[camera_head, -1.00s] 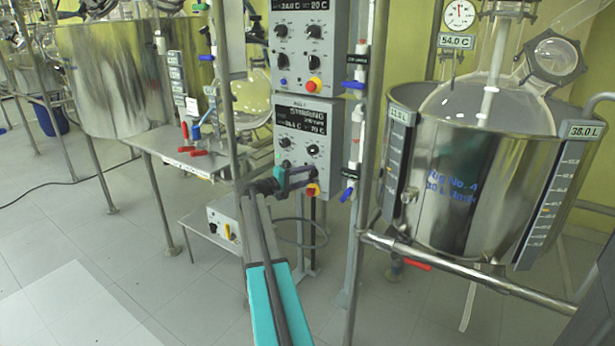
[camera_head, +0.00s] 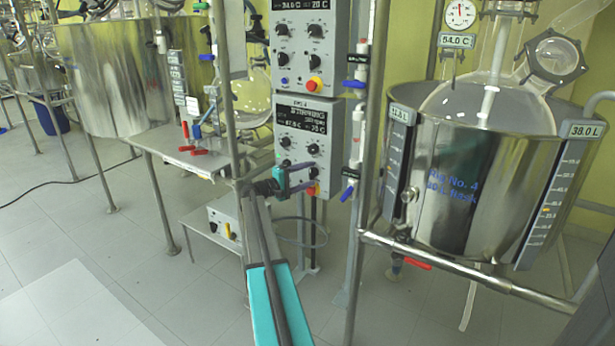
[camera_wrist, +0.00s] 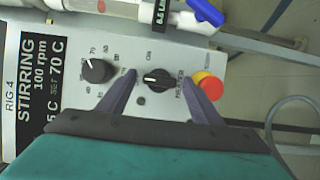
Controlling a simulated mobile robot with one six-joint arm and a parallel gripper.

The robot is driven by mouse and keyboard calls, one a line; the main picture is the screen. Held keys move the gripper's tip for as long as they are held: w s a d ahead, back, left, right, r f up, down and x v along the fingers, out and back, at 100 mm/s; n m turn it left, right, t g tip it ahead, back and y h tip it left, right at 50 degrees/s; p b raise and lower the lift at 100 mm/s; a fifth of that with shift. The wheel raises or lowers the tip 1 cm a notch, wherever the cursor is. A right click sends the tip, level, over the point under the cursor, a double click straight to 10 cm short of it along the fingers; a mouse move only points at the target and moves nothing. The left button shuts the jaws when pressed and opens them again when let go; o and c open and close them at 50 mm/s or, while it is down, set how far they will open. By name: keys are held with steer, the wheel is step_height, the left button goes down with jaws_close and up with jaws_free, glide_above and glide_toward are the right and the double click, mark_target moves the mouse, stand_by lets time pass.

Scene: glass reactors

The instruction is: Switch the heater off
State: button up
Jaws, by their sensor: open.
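The lower grey control box (camera_head: 308,125) hangs on a post in the head view. The wrist view shows its panel close up, with a display (camera_wrist: 32,85) reading RIG-4, STIRRING, 100 rpm and set 70 C. A black rotary switch (camera_wrist: 157,79) sits beside small lettering that seems to include HEATER; its pale mark lies roughly across the picture. My gripper (camera_wrist: 159,84) is open, one dark finger on each side of this switch; I cannot tell whether they touch it. In the head view my gripper (camera_head: 312,178) is at the box's lower part.
A numbered dial knob (camera_wrist: 97,70) lies left of the switch. A red stop button (camera_wrist: 207,84) on yellow is close to the right finger. Blue-handled valves (camera_head: 348,190) and a steel vessel (camera_head: 450,190) stand to the right. A lower shelf box (camera_head: 226,217) stands left.

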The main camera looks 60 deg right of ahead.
steer(key=v, duration=1.4)
stand_by(0.5)
